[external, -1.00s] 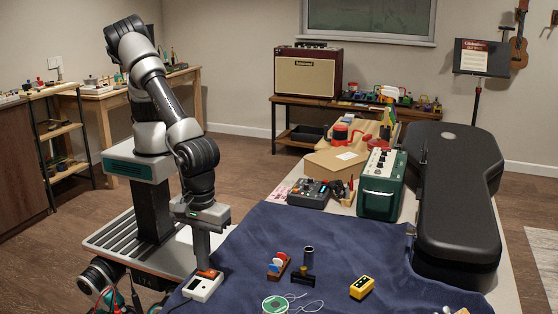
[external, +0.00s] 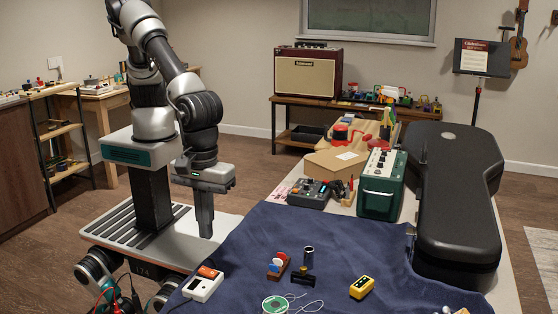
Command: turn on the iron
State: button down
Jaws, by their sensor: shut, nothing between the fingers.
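A small white box (external: 199,289) with an orange-red switch (external: 209,272) on its far end lies at the near left edge of the blue cloth. It looks like the iron's power unit, but no iron itself can be made out. Whether the switch is on is too small to tell. My gripper (external: 206,236) points down above and behind the box, apart from it. Its fingers are shut and empty.
The blue cloth (external: 340,245) covers the near bench. On it are a spool of wire (external: 274,304), a yellow block (external: 362,287) and a dark cylinder (external: 309,256). A black guitar case (external: 455,190) and a green amplifier (external: 381,190) stand further back.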

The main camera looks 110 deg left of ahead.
notch_tip(320, 180, up, 5)
send_over(203, 269)
jog(key=w, duration=0.2)
jog(key=shift+f, duration=0.2)
jog(key=g+b, duration=0.1)
jog(key=b, duration=0.2)
jog(key=shift+w+r+b, duration=0.1)
jog(key=shift+w+b, duration=0.1)
jog(key=shift+b, duration=0.1)
jog(key=f+b, duration=0.1)
jog(key=f, duration=0.3)
jog(key=s+f+b, duration=0.1)
jog(key=f, duration=0.4)
jog(key=s+f+b, duration=0.1)
jog(key=f, duration=0.4)
